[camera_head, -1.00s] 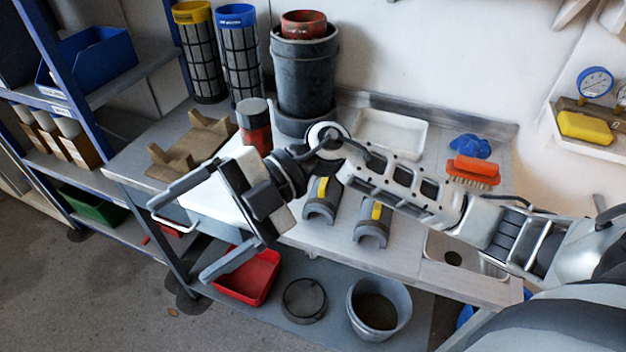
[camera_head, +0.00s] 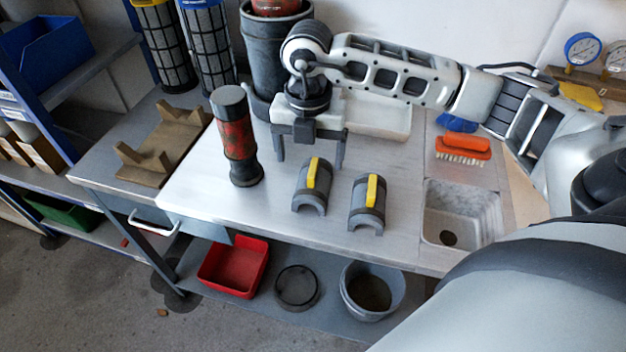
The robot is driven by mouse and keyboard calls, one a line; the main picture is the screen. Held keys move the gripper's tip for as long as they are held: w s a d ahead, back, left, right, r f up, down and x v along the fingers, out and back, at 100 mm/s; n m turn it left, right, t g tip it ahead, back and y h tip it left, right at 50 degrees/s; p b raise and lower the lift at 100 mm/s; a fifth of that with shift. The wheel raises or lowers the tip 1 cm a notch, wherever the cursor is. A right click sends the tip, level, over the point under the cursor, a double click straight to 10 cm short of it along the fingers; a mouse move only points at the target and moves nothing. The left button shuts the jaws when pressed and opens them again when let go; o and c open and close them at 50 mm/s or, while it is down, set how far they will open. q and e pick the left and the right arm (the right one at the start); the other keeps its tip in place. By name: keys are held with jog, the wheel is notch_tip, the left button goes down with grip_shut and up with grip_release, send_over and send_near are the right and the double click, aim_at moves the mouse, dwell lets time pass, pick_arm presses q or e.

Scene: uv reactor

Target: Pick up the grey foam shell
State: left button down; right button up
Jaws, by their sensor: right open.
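Two grey foam shells with yellow handle strips lie arch-up on the metal bench. The left shell (camera_head: 302,193) is near the middle and the right shell (camera_head: 358,218) is beside it, a little apart. My right gripper (camera_head: 309,160) points down with its fingers spread, just behind the left shell in the picture. It holds nothing, and I cannot tell exactly how high above the bench its tips are. My left gripper is out of the picture.
A red and black cylinder (camera_head: 235,138) stands upright left of the gripper. A brown cradle (camera_head: 165,142) lies further left. A white tray (camera_head: 385,118) and a dark bucket (camera_head: 268,62) are behind. An orange brush (camera_head: 463,147) and a sink (camera_head: 462,210) are right. The front bench strip is clear.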

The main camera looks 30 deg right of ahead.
aim_at(313, 167)
jog(key=shift+s+d+f+p, duration=0.1)
jog(key=shift+d+f+p, duration=0.1)
jog(key=shift+f, duration=1.45)
jog(key=shift+s+d+f+p, duration=0.1)
jog(key=shift+f+p, duration=0.1)
jog(key=shift+f, duration=1.4)
jog(key=c, duration=1)
